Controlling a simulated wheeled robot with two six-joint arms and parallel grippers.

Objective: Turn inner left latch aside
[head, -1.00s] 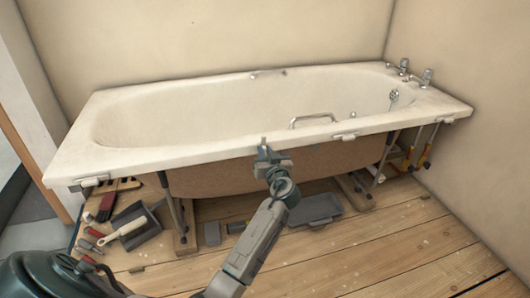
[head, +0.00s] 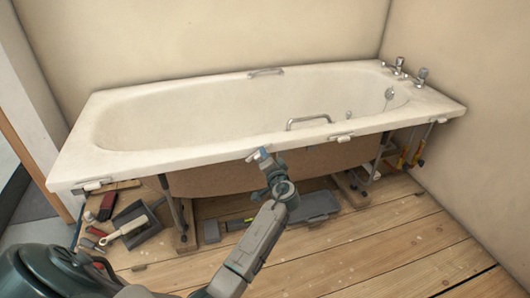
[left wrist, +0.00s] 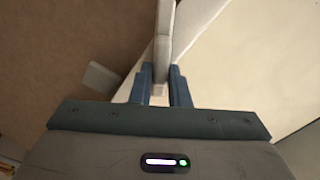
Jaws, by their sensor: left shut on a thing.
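The white bathtub (head: 230,148) stands along the back wall with small pale latches on its front rim. My left gripper (head: 260,155) is at the underside of the front rim, left of the middle. In the left wrist view, its two blue-grey fingers (left wrist: 162,88) are shut on a narrow pale piece, the inner left latch (left wrist: 162,62). In the head view the gripper mostly hides that latch. The outer left latch (head: 93,185) and the inner right latch (head: 342,138) show apart from the gripper. My right gripper is out of view.
A dustpan (head: 137,224) with a brush (head: 125,232) lies on the floor at left. A grey tray (head: 310,207) lies behind my arm. The wooden floor at front right is clear.

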